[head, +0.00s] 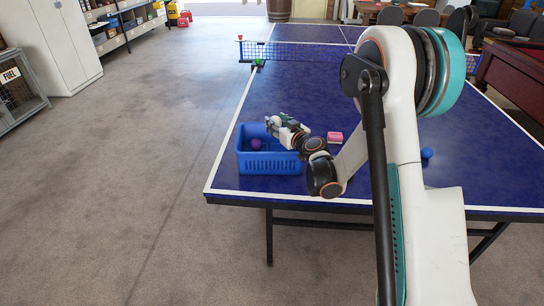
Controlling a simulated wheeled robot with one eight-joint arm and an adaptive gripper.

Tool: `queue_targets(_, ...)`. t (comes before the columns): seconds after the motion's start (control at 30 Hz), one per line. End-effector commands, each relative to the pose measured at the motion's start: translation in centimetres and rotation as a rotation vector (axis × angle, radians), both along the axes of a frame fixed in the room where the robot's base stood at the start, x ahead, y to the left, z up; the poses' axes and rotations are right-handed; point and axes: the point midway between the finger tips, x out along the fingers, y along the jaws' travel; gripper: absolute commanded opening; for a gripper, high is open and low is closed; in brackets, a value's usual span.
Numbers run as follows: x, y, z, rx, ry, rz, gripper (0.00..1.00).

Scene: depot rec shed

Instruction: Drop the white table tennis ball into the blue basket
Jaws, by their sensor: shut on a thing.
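The white table tennis ball (276,121) shows between the fingertips of my gripper (275,124). My gripper is shut on it and holds it over the blue basket (272,164), above its back right part. The basket stands upright near the left front corner of the blue table tennis table (310,100). A purple ball (256,144) is in the basket. The rest of the basket's inside is partly hidden by its front wall and by my gripper.
A blue ball (427,153) lies further right, beyond my arm. The net (300,54) crosses the table at the back, with a green thing (259,62) at its left end. The floor left is clear.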

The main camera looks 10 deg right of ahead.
Motion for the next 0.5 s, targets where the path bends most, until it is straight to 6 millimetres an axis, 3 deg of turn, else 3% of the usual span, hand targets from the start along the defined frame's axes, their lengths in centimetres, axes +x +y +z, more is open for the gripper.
queue_targets(0.1,0.0,0.0,0.06,0.0,0.0,0.0,0.23)
queue_targets(0.13,0.0,0.0,0.06,0.0,0.0,0.0,0.44)
queue_targets(0.2,0.0,0.0,0.06,0.0,0.0,0.0,0.6)
queue_targets(0.23,0.0,0.0,0.07,0.0,0.0,0.0,0.63)
queue_targets(0.5,0.0,0.0,0.06,0.0,0.0,0.0,0.63)
